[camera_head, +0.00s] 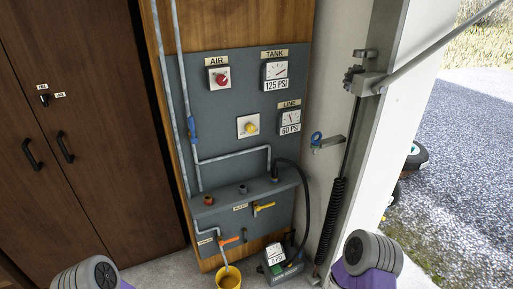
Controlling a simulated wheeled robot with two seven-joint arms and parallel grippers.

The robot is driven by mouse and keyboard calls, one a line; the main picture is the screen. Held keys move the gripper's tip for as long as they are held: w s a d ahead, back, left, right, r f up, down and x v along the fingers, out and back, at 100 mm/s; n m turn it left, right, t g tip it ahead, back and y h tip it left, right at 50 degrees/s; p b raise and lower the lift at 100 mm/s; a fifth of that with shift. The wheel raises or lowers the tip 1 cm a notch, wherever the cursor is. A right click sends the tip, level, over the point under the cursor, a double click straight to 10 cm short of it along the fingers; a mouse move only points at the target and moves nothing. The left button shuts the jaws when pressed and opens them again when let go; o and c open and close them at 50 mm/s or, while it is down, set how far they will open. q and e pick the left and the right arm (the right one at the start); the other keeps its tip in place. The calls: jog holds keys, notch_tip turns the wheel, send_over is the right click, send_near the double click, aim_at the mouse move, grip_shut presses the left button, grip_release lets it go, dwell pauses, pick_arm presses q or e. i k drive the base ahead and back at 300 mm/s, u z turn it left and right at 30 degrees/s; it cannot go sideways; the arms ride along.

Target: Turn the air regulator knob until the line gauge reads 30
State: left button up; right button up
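A grey panel (203,100) on a wooden board carries the air controls. A red knob (221,80) sits on a white plate under the label AIR. A yellow knob (251,127) sits on a white plate lower down, left of the line gauge. The line gauge (290,120), labelled LINE, shows 60 PSI. The tank gauge (275,75), labelled TANK, shows 125 PSI. Neither knob is labelled as regulator in readable text. Only grey and purple parts of my arms show at the bottom left and bottom right. Both grippers are out of view, and nothing touches the knobs.
Pipes and a black hose (306,205) run along the panel. A yellow bucket (229,278) and a small boxed device (281,265) stand on the floor. Brown cabinet doors (95,100) are left; a door post (378,120) is right.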

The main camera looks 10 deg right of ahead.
aim_at(250, 127)
jog(key=z, duration=0.7)
jog(key=i, duration=1.15)
jog(key=u, duration=0.45)
